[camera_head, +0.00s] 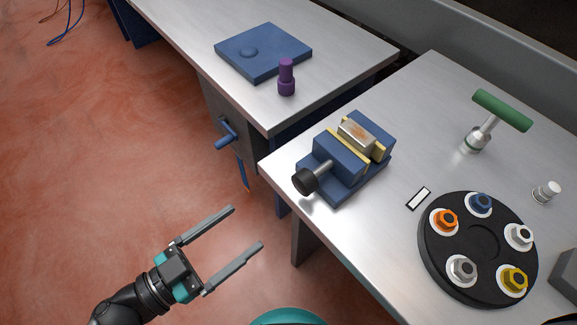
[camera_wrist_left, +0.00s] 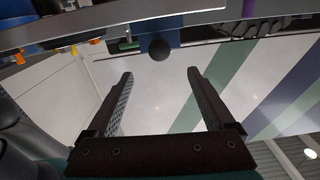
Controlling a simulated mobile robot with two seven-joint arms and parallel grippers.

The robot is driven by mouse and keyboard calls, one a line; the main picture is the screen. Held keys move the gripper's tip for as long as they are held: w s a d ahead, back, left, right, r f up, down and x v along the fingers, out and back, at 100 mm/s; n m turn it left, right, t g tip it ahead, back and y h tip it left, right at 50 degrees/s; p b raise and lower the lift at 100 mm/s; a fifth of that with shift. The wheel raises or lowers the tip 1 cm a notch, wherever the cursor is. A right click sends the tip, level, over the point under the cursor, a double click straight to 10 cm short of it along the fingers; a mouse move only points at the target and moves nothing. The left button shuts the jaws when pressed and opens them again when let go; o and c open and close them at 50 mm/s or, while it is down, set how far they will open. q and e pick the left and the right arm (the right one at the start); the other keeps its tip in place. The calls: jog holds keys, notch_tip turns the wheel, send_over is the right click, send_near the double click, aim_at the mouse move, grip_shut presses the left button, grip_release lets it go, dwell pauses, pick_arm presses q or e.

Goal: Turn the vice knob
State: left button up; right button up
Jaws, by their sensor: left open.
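The blue vice (camera_head: 345,160) stands on the right metal table near its left corner. Its black round knob (camera_head: 305,181) sits on a grey shaft and points toward the front left. A metal block (camera_head: 356,137) lies between the vice's yellowish jaws. My left gripper (camera_head: 248,227) is open and empty, below and to the left of the knob, over the floor beside the table. In the left wrist view the dark knob (camera_wrist_left: 159,48) shows beyond the open fingers (camera_wrist_left: 162,82), near the table edge. My right gripper is not in view.
A round black tray (camera_head: 430,262) with several coloured nuts and a green T-handle tool (camera_head: 490,118) are on the right table (camera_head: 372,225). The left table (camera_head: 190,40) holds a blue plate (camera_head: 285,47) and purple peg (camera_head: 286,78). A blue handle (camera_head: 226,135) projects below it.

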aim_at(299, 187)
pick_arm(q)
jog(key=x, duration=1.5)
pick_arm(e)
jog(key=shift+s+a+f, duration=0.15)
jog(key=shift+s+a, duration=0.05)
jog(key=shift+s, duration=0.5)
pick_arm(q)
jog(key=c, duration=1.4)
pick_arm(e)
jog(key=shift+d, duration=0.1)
